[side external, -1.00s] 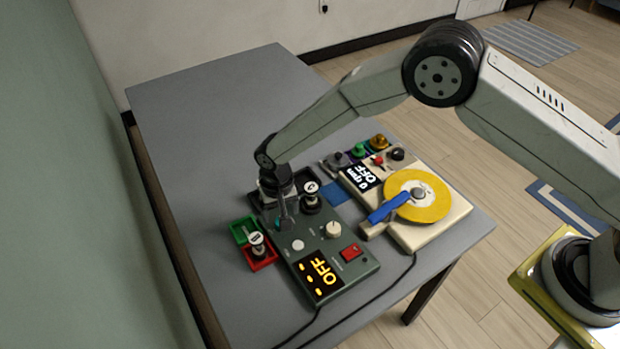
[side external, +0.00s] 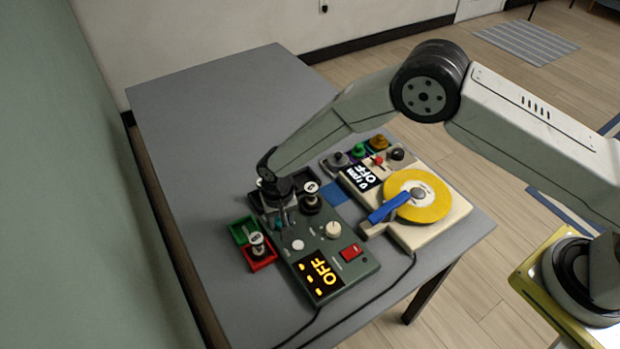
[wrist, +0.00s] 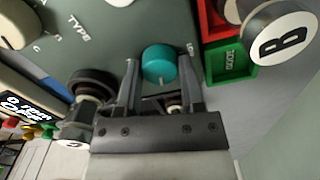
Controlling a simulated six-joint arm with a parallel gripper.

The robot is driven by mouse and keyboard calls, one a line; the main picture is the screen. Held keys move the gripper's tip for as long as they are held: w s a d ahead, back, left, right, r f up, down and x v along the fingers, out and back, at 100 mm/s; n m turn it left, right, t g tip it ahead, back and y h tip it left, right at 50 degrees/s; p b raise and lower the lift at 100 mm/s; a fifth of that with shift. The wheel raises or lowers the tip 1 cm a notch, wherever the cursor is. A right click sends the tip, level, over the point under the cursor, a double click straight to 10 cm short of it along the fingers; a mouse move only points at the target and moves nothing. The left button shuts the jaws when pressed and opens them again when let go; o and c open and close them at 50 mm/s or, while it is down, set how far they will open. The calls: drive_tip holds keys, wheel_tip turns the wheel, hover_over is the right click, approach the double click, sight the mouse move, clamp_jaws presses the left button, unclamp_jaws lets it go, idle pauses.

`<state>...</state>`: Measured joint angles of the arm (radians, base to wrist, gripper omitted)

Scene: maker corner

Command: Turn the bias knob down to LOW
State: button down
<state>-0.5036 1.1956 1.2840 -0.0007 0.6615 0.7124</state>
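The dark green control box (side external: 345,268) lies on the grey table with its display reading OFF. A teal knob (wrist: 158,63) on the box shows between my fingers in the wrist view. Side external shows only a little of this knob (side external: 279,224) beside my fingers. My gripper (wrist: 161,68) is open, one finger on each side of the teal knob, with gaps visible. A cream knob (side external: 333,230) and a pale round knob (side external: 298,245) are also on the box. I cannot read which one is labelled bias.
A red switch (side external: 351,252) is on the box. Red (side external: 262,262) and green (side external: 238,229) trays stand left of it, with a B-marked stamp-like piece (wrist: 283,38). A black-knobbed piece (side external: 311,200) stands close by my gripper. A cream device with a yellow disc (side external: 428,207) lies to the right.

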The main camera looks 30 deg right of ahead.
drive_tip(key=shift+n, duration=0.3)
drive_tip(key=n, duration=0.9)
drive_tip(key=shift+n, duration=0.3)
drive_tip(key=n, duration=1)
idle(0.4)
drive_tip(key=shift+c, duration=1.1)
unclamp_jaws()
